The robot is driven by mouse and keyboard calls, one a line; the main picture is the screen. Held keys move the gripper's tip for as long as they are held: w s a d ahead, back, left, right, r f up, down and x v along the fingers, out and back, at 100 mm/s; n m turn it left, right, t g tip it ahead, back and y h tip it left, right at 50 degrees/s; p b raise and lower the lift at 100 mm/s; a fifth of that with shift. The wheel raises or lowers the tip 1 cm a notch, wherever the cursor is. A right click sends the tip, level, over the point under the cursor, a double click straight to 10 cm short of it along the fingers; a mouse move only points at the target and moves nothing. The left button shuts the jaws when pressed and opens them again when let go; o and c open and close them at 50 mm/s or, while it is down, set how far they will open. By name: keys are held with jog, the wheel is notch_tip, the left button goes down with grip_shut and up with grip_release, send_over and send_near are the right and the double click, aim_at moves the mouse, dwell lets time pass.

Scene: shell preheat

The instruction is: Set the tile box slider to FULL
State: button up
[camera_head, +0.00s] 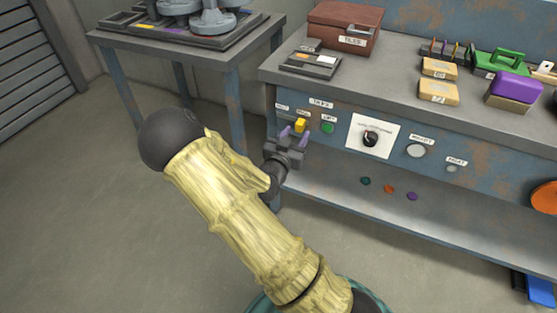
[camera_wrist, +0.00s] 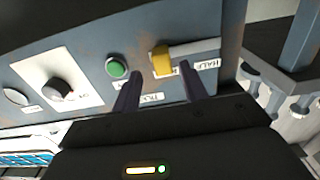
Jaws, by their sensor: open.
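The slider's yellow knob (camera_head: 300,125) is on the blue bench front; in the wrist view it shows as a yellow block (camera_wrist: 162,60) on a grey track (camera_wrist: 200,48). It sits at the track end away from the HALF label (camera_wrist: 207,66). A small label beside the knob is partly hidden and too small to read. My gripper (camera_head: 293,130) is open in front of the panel. In the wrist view its two purple fingers (camera_wrist: 159,72) flank the knob with gaps on both sides; contact cannot be seen. The brown TILES box (camera_head: 345,28) stands on the bench top.
A green button (camera_head: 328,128) lies just right of the slider in the head view, beside a black dial (camera_head: 370,139) on a white plate. The bench top (camera_head: 400,95) overhangs the panel, and a lower shelf (camera_head: 350,185) lies beneath. The floor at left is clear.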

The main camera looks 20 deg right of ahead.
jog(key=p+v, duration=0.2)
jog(key=v, duration=1.3)
